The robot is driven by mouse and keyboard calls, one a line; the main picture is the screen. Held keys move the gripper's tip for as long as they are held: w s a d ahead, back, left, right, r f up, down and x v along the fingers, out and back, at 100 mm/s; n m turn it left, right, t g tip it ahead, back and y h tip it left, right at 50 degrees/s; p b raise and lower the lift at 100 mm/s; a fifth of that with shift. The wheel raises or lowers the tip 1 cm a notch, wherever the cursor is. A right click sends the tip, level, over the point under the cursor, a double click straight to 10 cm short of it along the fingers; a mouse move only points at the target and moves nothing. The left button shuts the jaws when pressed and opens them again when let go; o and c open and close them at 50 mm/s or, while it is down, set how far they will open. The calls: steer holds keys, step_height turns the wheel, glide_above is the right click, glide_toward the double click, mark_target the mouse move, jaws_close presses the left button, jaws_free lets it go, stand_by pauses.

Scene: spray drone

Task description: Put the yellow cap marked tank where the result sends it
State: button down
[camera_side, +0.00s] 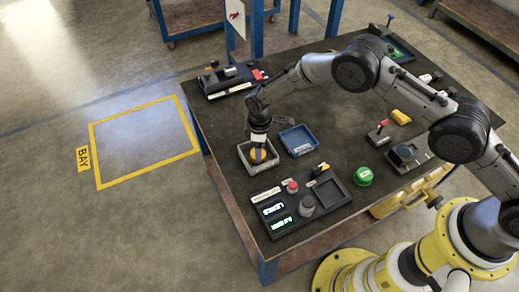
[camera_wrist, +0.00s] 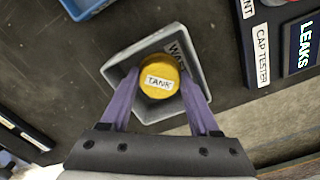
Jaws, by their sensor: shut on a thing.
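The yellow cap (camera_wrist: 158,80) has a white label reading TANK. My gripper (camera_wrist: 160,92) is shut on it, with a purple finger on each side. In the side view my gripper (camera_side: 259,147) points down and holds the cap (camera_side: 258,156) at the grey tray (camera_side: 262,170). In the wrist view the cap appears within the outline of the grey tray (camera_wrist: 122,65), whose label shows only "WA". I cannot tell whether the cap touches the tray floor. The cap tester (camera_side: 322,197) has a screen reading LEAKS (camera_side: 271,208), also seen in the wrist view (camera_wrist: 306,42).
A blue tray (camera_side: 300,139) stands beside the grey one. Bare tabletop lies behind the trays.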

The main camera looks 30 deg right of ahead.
steer(key=shift+c, duration=2)
jaws_free()
steer(key=shift+r, duration=0.1)
step_height(320, 180, up, 12)
